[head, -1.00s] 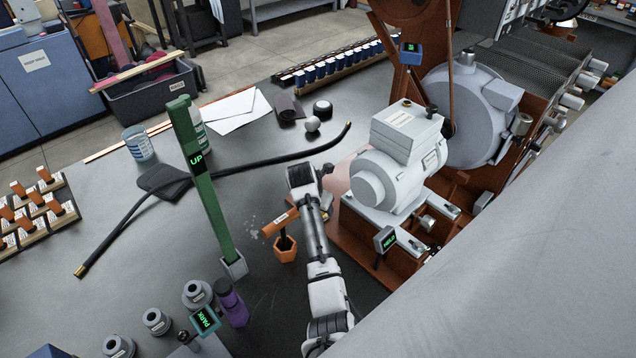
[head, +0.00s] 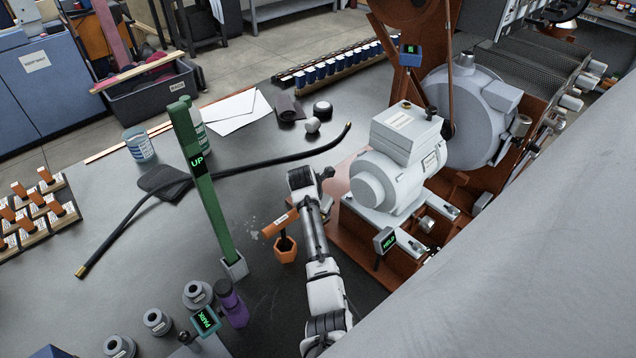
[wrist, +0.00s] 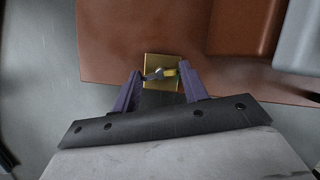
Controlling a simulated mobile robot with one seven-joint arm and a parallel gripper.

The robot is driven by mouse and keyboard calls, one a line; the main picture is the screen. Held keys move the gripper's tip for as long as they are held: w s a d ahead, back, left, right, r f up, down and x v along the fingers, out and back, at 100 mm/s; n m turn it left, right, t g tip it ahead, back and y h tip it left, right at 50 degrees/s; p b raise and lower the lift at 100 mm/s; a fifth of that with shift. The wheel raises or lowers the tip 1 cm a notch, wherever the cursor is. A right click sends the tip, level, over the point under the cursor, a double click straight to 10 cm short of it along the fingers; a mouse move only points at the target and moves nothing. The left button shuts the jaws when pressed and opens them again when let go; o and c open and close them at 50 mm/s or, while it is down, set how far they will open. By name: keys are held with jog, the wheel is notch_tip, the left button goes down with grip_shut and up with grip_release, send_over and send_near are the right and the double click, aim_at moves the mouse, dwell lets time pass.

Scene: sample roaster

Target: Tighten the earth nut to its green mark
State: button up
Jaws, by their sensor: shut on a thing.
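The earth nut (wrist: 159,73) shows in the wrist view as a small grey metal piece with wings, on a square brass plate (wrist: 148,59) at the edge of a red-brown base (wrist: 120,40). My gripper (wrist: 161,72) has its two purple fingers on either side of the nut, shut on it. I cannot make out a green mark on the plate. In the head view my arm reaches over the bench to the left edge of the red-brown machine base (head: 372,250); it hides the nut and most of the gripper there.
A grey motor (head: 385,180) stands on the base, right of my arm. A green post (head: 205,200) marked UP and an orange pot (head: 285,250) with an orange-handled tool (head: 280,223) stand left of it. A black cable (head: 270,162) lies behind. The left bench is partly clear.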

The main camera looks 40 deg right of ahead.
jog(key=shift+w+r+m+g+p, duration=0.15)
jog(key=shift+m+g+p, duration=0.3)
jog(key=shift+m, duration=0.45)
jog(key=shift+m+g+p, duration=0.25)
jog(key=shift+m+p, duration=0.05)
jog(key=shift+m, duration=0.6)
jog(key=o, duration=1)
jog(key=b+v, duration=0.2)
jog(key=v, duration=1.1)
jog(key=shift+a+r+b, duration=0.25)
jog(key=shift+a+b, duration=0.05)
jog(key=shift+b, duration=0.05)
